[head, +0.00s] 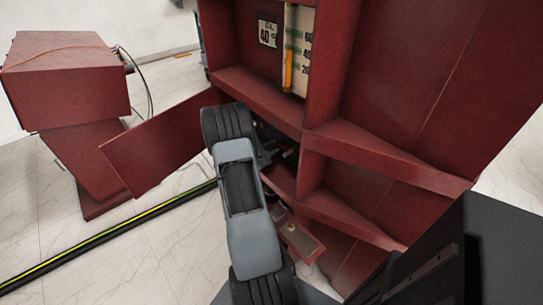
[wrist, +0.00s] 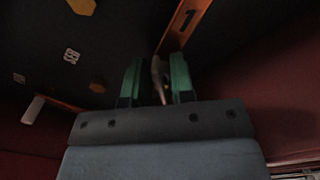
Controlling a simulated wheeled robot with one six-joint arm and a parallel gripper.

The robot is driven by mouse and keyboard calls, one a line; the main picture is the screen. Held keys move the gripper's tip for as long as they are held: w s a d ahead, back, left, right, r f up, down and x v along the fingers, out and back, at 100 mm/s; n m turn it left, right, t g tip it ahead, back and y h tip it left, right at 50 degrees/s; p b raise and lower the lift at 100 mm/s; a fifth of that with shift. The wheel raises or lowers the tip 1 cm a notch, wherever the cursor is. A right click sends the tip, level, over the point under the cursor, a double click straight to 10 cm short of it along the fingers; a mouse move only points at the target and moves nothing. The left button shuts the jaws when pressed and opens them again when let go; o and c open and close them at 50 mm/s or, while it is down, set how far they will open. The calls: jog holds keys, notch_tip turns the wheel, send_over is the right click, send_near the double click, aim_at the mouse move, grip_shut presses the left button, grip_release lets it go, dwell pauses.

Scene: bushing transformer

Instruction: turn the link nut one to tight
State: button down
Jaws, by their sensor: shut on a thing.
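In the wrist view my gripper (wrist: 157,72) has two green fingertips, shut on a small pale piece, the link nut one (wrist: 159,78), at the end of a copper-orange link bar (wrist: 184,25) marked "1". The view is dark, so the nut's shape and thread are hard to make out. In the head view my grey arm reaches into the opening of the red transformer cabinet (head: 330,145). The arm and shadow hide most of my gripper and the nut there.
Red walls (wrist: 272,85) stand close on both sides of my gripper. An open red door (head: 155,145) stands left of my arm. A red box (head: 65,80) and a black-yellow floor strip (head: 110,232) lie further left.

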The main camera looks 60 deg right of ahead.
jog(key=m+b, duration=0.3)
jog(key=b, duration=0.2)
jog(key=f+m+b, duration=0.1)
jog(key=m+b, duration=0.2)
jog(key=b, duration=0.2)
jog(key=shift+s+f, duration=0.1)
jog(key=m+b, duration=0.3)
jog(key=b, duration=0.3)
jog(key=shift+m, duration=0.4)
jog(key=shift+r+m+b, duration=0.25)
jog(key=shift+m+b, duration=0.25)
jog(key=shift+b, duration=0.55)
jog(key=shift+r, duration=0.1)
jog(key=c, duration=1.3)
grip_release()
jog(key=p+v, duration=0.2)
jog(key=v, duration=1.2)
jog(key=shift+r, duration=0.1)
